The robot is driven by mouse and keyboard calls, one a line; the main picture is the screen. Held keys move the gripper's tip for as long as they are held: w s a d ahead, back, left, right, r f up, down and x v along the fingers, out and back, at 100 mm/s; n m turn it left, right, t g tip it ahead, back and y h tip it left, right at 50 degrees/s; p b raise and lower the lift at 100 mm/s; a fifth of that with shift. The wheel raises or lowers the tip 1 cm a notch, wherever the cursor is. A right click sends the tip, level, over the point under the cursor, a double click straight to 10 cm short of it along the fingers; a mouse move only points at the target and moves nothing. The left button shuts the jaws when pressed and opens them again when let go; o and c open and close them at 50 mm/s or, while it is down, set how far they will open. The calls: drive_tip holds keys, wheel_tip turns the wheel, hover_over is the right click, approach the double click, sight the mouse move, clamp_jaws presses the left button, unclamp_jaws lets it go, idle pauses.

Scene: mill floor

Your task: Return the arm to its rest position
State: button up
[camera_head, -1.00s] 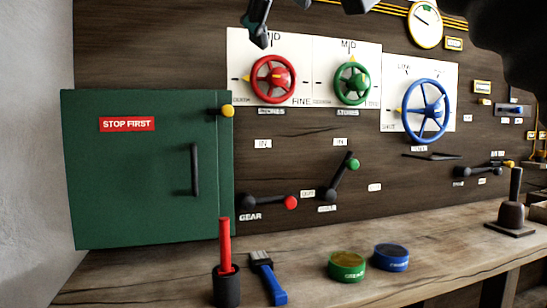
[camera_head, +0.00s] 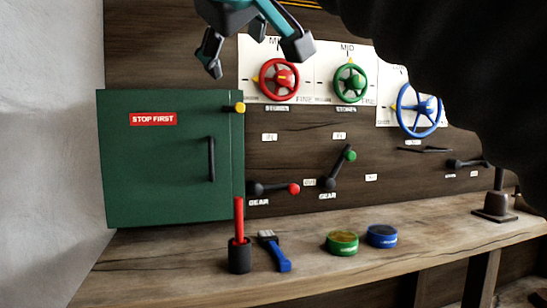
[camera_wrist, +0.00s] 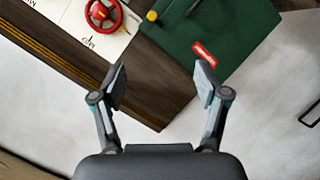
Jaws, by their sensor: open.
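My gripper (camera_head: 255,58) hangs at the top of the head view, in front of the wall above the green cabinet (camera_head: 160,185). In the wrist view my gripper (camera_wrist: 160,88) has its two fingers spread wide, with nothing between them. Beyond the fingers the wrist view shows pale floor or wall, the dark panel edge, the green cabinet (camera_wrist: 225,35) and the red handwheel (camera_wrist: 103,14). A large dark part of my arm hides the upper right of the head view.
The red (camera_head: 276,80), green (camera_head: 350,81) and blue (camera_head: 419,108) handwheels are on the wall. Below are levers with red (camera_head: 293,188) and green (camera_head: 350,155) knobs. The bench (camera_head: 200,275) holds a red-handled tool in a cup (camera_head: 239,257), a brush (camera_head: 273,251) and two tins (camera_head: 342,243).

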drive_tip(key=w+a+f+g+y, duration=0.15)
drive_tip(key=a+f, duration=0.25)
drive_tip(key=f, duration=0.8)
drive_tip(key=d+f+m+g, duration=0.1)
drive_tip(key=d+f+g, duration=0.1)
drive_tip(key=f, duration=0.7)
drive_tip(key=d+f+g, duration=0.2)
drive_tip(key=f, duration=0.6)
drive_tip(key=s+d+f+m+g+h, duration=0.1)
drive_tip(key=s+d+f+m, duration=0.3)
drive_tip(key=d+f, duration=0.6)
drive_tip(key=s+d+f+m+g+h, duration=0.2)
drive_tip(key=s+d+f+m, duration=0.3)
drive_tip(key=s+d+f, duration=0.3)
drive_tip(key=shift+s+d+f, duration=0.35)
drive_tip(key=shift+d+f, duration=1.2)
drive_tip(key=shift+f, duration=1.75)
